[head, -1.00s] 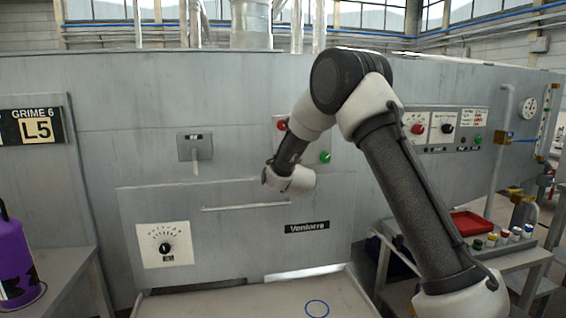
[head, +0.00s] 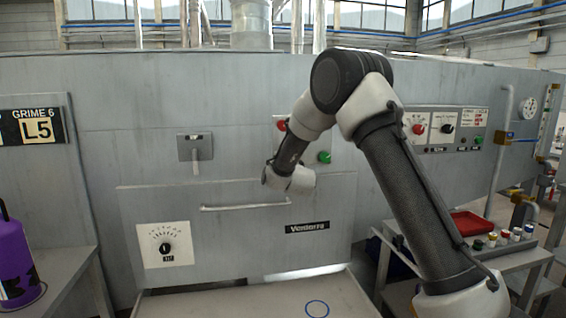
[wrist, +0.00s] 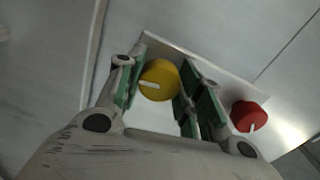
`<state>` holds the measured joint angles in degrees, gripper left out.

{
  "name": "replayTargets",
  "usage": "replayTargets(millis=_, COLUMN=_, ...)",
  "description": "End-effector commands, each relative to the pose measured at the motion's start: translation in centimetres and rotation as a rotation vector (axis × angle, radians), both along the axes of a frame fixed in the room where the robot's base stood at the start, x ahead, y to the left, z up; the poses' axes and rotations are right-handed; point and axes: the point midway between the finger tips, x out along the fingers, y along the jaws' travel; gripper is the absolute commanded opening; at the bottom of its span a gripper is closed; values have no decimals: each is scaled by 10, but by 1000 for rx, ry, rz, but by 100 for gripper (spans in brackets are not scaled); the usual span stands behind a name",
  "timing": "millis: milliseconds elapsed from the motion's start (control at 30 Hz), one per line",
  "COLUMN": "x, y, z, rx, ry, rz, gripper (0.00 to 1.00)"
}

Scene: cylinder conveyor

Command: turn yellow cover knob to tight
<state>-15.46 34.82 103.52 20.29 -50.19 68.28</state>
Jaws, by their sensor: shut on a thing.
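In the wrist view the yellow cover knob (wrist: 159,80) is round with a white pointer line that points toward the picture's left. It sits on a pale plate on the grey panel. My gripper (wrist: 163,70) has its green-lined fingers on either side of the knob and is shut on it. In the head view my arm reaches to the machine front; the yellow knob and my fingertips are hidden behind my wrist there.
A red knob (wrist: 249,116) sits right of the yellow one in the wrist view. A bar handle (head: 245,206) runs below, above a bare table (head: 230,302).

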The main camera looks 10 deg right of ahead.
Motion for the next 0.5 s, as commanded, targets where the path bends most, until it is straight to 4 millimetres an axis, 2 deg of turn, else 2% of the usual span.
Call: replayTargets(millis=500, x=0, y=-1, z=-2, rx=86, ry=3, rz=-1, gripper=12)
